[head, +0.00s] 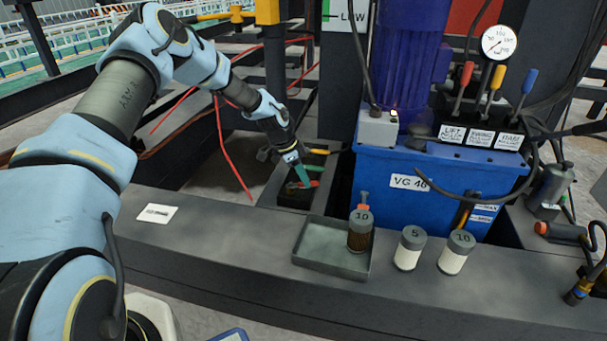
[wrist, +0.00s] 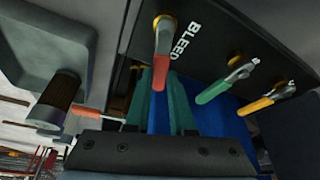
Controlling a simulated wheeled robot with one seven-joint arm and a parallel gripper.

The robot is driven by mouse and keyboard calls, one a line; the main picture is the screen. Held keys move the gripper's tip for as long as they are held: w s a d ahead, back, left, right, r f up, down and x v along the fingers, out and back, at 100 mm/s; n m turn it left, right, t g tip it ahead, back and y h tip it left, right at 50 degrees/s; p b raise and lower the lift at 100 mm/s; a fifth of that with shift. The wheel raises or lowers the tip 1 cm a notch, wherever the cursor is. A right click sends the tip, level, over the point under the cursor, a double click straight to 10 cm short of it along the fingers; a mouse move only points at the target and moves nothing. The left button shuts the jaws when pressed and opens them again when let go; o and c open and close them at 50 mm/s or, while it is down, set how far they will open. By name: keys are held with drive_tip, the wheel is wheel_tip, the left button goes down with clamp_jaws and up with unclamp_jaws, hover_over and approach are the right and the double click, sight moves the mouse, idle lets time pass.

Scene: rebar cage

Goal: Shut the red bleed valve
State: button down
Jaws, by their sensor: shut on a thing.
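The red bleed valve lever (wrist: 163,58) hangs from a brass fitting on a dark block, next to the white word BLEED in the wrist view. In the head view the red lever (head: 306,184) sits low, left of the blue tank. My gripper (head: 300,175) reaches down to it from above. In the wrist view its green fingers (wrist: 164,95) stand on either side of the red lever's free end and are shut on it. Whether the valve itself is open or shut is hard to tell.
A green lever (wrist: 215,90) and a yellow lever (wrist: 262,103) sit close beside the red one. The blue tank (head: 385,210) stands to the right. A grey tray (head: 325,260), a brown canister (head: 360,238) and two white canisters (head: 408,255) stand on the front ledge.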

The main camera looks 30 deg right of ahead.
sight(291, 186)
drive_tip(key=shift+s+a+m+g+y, duration=0.25)
drive_tip(key=shift+s+m+g, duration=0.1)
drive_tip(key=shift+m, duration=0.65)
drive_tip(key=shift+s+a+m+g+y, duration=0.2)
drive_tip(key=shift+s+m+g+y, duration=0.1)
drive_tip(key=shift+m, duration=0.7)
drive_tip(key=shift+f, duration=0.1)
drive_tip(key=c, duration=0.8)
unclamp_jaws()
drive_tip(key=shift+o, duration=0.2)
drive_tip(key=p+v, duration=0.2)
drive_tip(key=v, duration=0.9)
drive_tip(key=shift+a, duration=0.1)
